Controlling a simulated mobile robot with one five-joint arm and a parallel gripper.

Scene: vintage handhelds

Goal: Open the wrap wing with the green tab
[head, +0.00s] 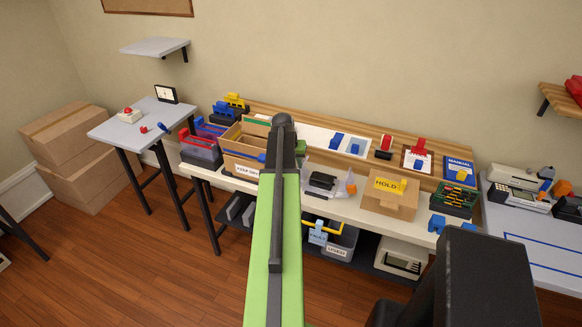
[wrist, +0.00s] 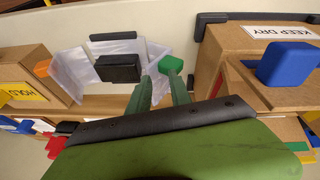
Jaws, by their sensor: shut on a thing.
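The clear plastic wrap (head: 314,166) lies on the table around a black handheld (head: 322,182); the wrap (wrist: 73,81) and handheld (wrist: 118,68) also show in the wrist view. The green tab (wrist: 171,64) is on the wing at the right of the handheld in the wrist view. My gripper (wrist: 160,80) has its fingertips at this tab and is shut on it. The wing slants beside the fingers. An orange tab (wrist: 43,68) marks the opposite wing, also seen in the head view (head: 351,188). In the head view my arm hides the green tab and fingertips.
The KEEP DRY box (wrist: 262,62) with a blue block (wrist: 288,64) stands close to the gripper on one side. The HOLD box (head: 388,199) stands on the other side, beyond the orange tab. A white panel (head: 318,136) lies behind.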

